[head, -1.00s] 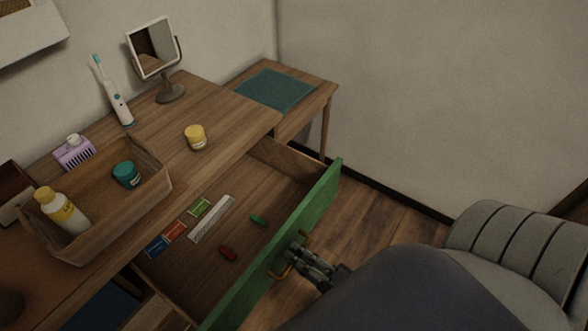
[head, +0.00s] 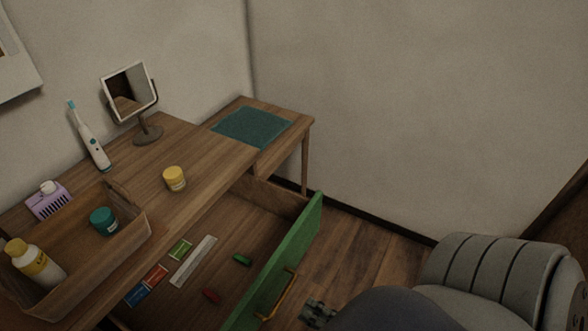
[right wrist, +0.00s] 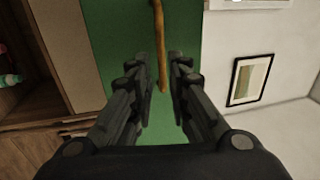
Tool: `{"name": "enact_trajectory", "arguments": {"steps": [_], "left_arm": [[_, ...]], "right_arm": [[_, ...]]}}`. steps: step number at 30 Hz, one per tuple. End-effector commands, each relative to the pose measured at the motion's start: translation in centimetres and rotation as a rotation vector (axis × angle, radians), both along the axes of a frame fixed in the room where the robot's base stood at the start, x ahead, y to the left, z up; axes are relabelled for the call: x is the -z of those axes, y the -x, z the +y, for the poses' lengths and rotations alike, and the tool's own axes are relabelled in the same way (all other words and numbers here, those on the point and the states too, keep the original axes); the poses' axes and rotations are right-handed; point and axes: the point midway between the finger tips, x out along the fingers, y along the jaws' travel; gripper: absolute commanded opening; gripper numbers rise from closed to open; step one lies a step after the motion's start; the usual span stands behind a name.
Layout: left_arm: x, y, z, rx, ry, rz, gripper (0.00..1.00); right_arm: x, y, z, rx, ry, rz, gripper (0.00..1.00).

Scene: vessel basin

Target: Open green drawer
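The green drawer (head: 270,281) stands pulled well out from under the wooden desk, its inside exposed. Its brass handle (head: 279,297) is on the outer face of the green front. My right gripper (head: 318,313) is at the bottom of the head view, to the right of the handle and apart from it. In the right wrist view my right gripper (right wrist: 161,85) has its fingers spread. The handle (right wrist: 159,45) shows between and beyond them against the green front (right wrist: 118,30). My left gripper is not in view.
The drawer holds a white ruler (head: 193,261), a green item (head: 242,259), a red item (head: 212,295) and small packets. On the desk are a tray (head: 130,245), a yellow jar (head: 174,179), a toothbrush (head: 92,144) and a mirror (head: 131,92). Floor (head: 350,245) is clear right of the drawer.

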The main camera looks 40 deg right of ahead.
Motion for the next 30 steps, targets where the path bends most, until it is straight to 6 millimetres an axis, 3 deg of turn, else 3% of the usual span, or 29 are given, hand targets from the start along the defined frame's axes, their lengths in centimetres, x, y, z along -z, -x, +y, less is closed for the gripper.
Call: {"name": "enact_trajectory", "arguments": {"steps": [3,9,27,30], "left_arm": [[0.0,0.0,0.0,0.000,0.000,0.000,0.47],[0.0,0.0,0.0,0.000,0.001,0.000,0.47],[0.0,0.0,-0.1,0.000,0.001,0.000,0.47],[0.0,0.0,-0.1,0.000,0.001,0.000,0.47]], "right_arm": [[0.4,1.8,-0.7,-0.001,0.001,0.003,0.17],[0.7,3.3,-1.1,-0.001,0.000,0.002,0.17],[0.7,3.3,-1.2,-0.001,0.001,0.001,0.17],[1.6,3.1,-1.2,0.008,0.037,0.016,0.17]]}}
